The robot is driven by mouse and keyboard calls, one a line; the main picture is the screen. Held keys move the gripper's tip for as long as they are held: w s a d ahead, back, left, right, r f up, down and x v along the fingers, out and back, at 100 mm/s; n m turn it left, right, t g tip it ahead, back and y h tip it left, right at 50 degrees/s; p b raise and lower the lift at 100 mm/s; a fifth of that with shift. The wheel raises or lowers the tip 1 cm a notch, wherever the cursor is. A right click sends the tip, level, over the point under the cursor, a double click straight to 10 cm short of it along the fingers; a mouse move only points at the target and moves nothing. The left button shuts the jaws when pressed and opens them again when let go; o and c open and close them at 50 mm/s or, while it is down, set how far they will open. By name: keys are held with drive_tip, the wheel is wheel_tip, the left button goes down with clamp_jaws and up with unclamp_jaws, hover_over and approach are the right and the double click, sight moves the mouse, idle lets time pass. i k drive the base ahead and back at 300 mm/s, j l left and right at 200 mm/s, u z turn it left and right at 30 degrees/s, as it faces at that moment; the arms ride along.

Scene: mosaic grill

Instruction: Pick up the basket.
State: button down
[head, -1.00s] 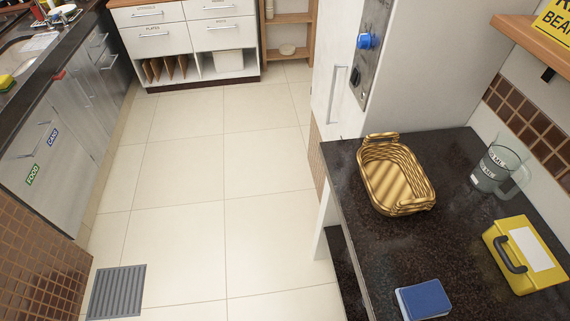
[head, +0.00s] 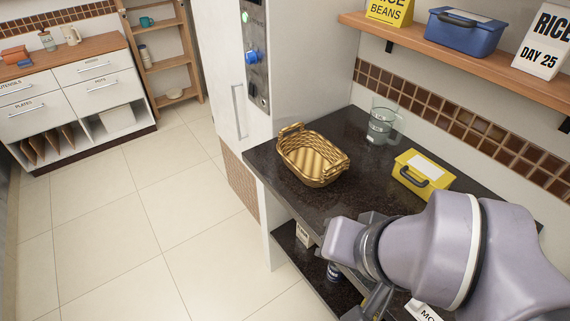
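The basket (head: 312,157) is golden-brown and woven, with a raised handle at each end. It stands upright on the dark counter (head: 262,160), near its left edge, and looks empty. My arm enters from the lower right of the head view. My gripper (head: 376,302) is partly visible at the bottom, below the counter's front area and apart from the basket. Most of it is hidden by my wrist or cut off by the frame edge, so its fingers cannot be made out clearly.
A clear measuring jug (head: 381,124) stands behind the basket to the right. A yellow box (head: 423,172) with a dark handle is farther right. A tall white cabinet (head: 222,75) is behind left. A wooden shelf (head: 440,46) hangs above. The tiled floor (head: 150,220) at left is clear.

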sight(316, 162)
drive_tip(key=i+j+z, duration=0.35)
drive_tip(key=j+z, duration=0.35)
drive_tip(key=j, duration=0.25)
drive_tip(key=i+j+z, duration=0.15)
drive_tip(key=j+z, duration=0.2)
drive_tip(key=j, duration=0.25)
drive_tip(key=j+z, duration=0.3)
drive_tip(key=j, duration=0.25)
